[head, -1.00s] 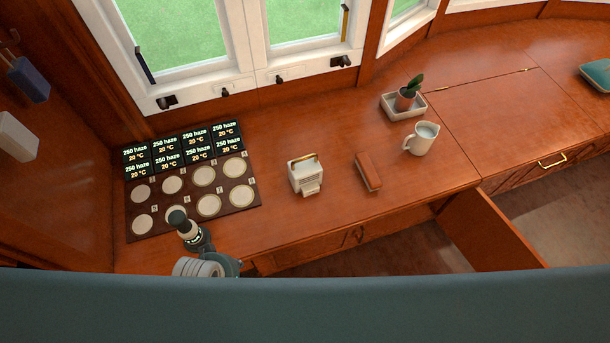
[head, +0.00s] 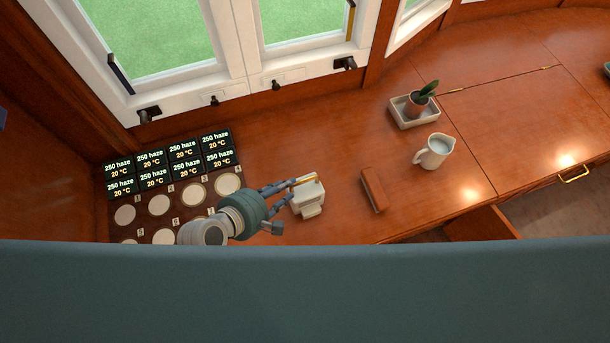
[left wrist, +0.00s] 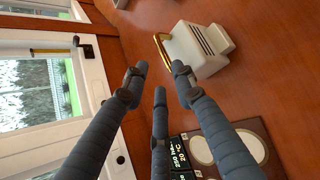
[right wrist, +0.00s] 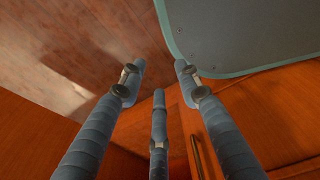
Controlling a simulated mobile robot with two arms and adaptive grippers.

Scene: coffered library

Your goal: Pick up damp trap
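The damp trap looks to be the small off-white box (head: 308,197) with a brass handle on top and slots in its side, standing upright on the wooden counter. It also shows in the left wrist view (left wrist: 200,48). My left gripper (head: 284,201) is beside its left side, fingers spread and pointing at it. In the left wrist view the fingers (left wrist: 158,78) are apart with nothing between them; whether one touches the box I cannot tell. My right gripper (right wrist: 159,80) is open and empty, away from the counter top, and out of the head view.
A dark panel (head: 190,215) with pale discs and several displays is at left, under my left arm. A brown block (head: 374,190), a white jug (head: 434,152) and a potted plant in a tray (head: 414,112) stand right of the box. A window is behind.

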